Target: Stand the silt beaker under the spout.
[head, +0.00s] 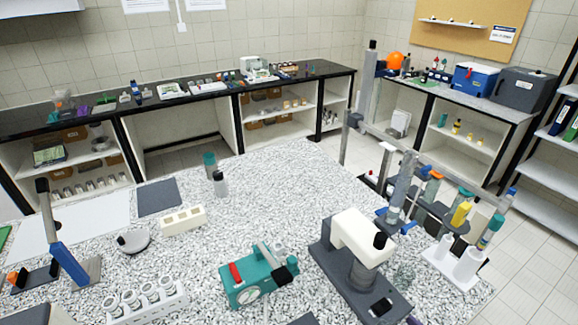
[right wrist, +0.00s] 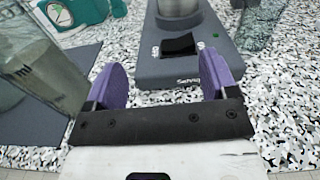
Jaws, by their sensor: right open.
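My right gripper (right wrist: 170,82) is open and empty, its purple pads apart, in front of a dark grey machine base (right wrist: 185,65). A clear glass vessel (right wrist: 38,62) with marks on its wall is tilted in the picture, close to the left pad. Another clear vessel (right wrist: 264,25) is beyond the right pad, beside the base; it also shows in the head view (head: 405,277). I cannot tell which one is the silt beaker. The white-headed machine (head: 360,235) stands on that base in the head view. No spout is clearly recognisable. My left gripper is not in view.
A teal device with a dial (head: 252,283) stands left of the machine. A stand with a clear column (head: 402,185) and a white rack (head: 455,262) are at the right. White cups (head: 148,294) are at front left. The speckled table's middle (head: 270,205) is clear.

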